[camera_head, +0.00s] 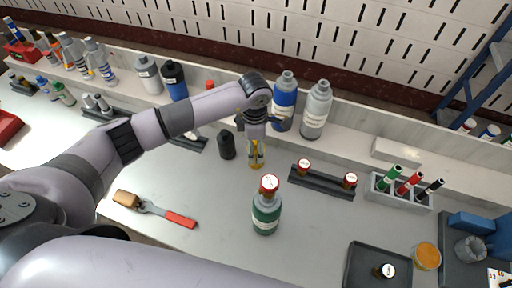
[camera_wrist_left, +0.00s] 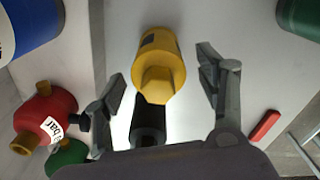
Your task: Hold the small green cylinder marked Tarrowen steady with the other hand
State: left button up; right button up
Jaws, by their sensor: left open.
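A green cylinder (camera_head: 266,214) with a pale label, a grey shoulder and a red cap stands upright on the worktop in the head view; I cannot read its label. My left gripper (camera_head: 256,138) is open, pointing down behind it. A yellow cylinder (camera_head: 256,160) is below that gripper. In the left wrist view the yellow cylinder (camera_wrist_left: 158,62) lies between the spread fingers of the left gripper (camera_wrist_left: 161,76), with a gap visible on the right side. A green body (camera_wrist_left: 302,16) is cut off at that view's top right corner. My right gripper is out of view.
A black bottle (camera_head: 227,145) stands left of the yellow cylinder. A dark rack (camera_head: 322,180) with red-capped items is to the right, beside a marker holder (camera_head: 402,194). A dark tray (camera_head: 365,262) is at front right.

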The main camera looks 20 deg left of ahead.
aim_at(254, 166)
pick_arm(q)
jog(key=shift+f, duration=0.35)
notch_tip(254, 166, down, 4)
jog(key=shift+d+r+p, duration=0.15)
jog(key=shift+p, duration=0.7)
jog(key=shift+w+f, duration=0.1)
jog(key=shift+f, duration=0.35)
jog(key=c, duration=1.2)
jog(key=shift+c, duration=0.4)
jog(key=shift+r, duration=0.15)
